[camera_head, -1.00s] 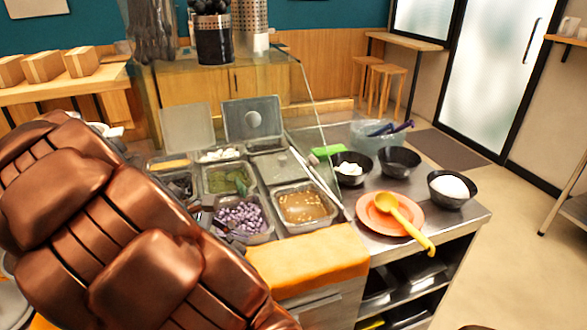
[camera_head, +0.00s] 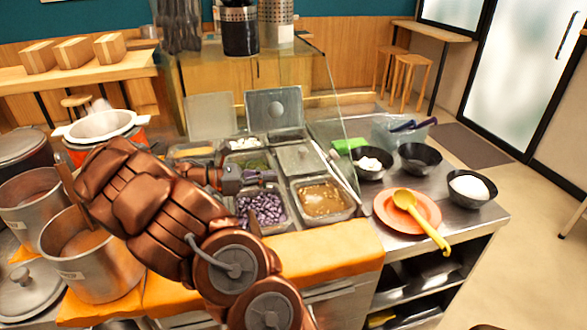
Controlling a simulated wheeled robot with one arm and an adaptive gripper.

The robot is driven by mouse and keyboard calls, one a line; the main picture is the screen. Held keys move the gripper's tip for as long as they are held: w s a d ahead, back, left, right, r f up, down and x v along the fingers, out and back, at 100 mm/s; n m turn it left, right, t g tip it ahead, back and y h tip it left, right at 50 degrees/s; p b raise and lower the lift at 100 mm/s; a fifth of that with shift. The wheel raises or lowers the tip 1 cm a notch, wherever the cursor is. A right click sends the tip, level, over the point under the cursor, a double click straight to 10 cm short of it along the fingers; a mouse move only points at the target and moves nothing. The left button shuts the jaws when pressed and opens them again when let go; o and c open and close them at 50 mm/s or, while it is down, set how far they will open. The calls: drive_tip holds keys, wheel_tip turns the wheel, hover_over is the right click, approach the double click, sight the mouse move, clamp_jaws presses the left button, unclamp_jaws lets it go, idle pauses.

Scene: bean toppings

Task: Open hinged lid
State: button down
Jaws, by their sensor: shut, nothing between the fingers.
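Topping bins are set into the steel counter. Two other lids stand raised at the back, a steel lid with a round mark (camera_head: 273,109) and a plainer lid (camera_head: 209,116). My gripper (camera_head: 266,178) is shut and empty, over the bin of green leaves (camera_head: 250,160) and left of the flat lid. It looks apart from that lid. The arm hides part of the left bins.
A glass guard (camera_head: 335,100) slants beside the bins. Purple beans (camera_head: 262,208) and a brown topping (camera_head: 321,199) fill the front bins. Black bowls (camera_head: 420,158) and an orange plate (camera_head: 385,207) with a yellow ladle (camera_head: 422,218) stand right. Large pots (camera_head: 95,262) stand left.

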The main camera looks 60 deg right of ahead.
drive_tip(key=r+p+x, duration=0.2)
drive_tip(key=x, duration=1)
drive_tip(key=shift+s+d+r+p, duration=0.15)
drive_tip(key=shift+s+r+p, duration=0.1)
drive_tip(key=shift+p, duration=0.05)
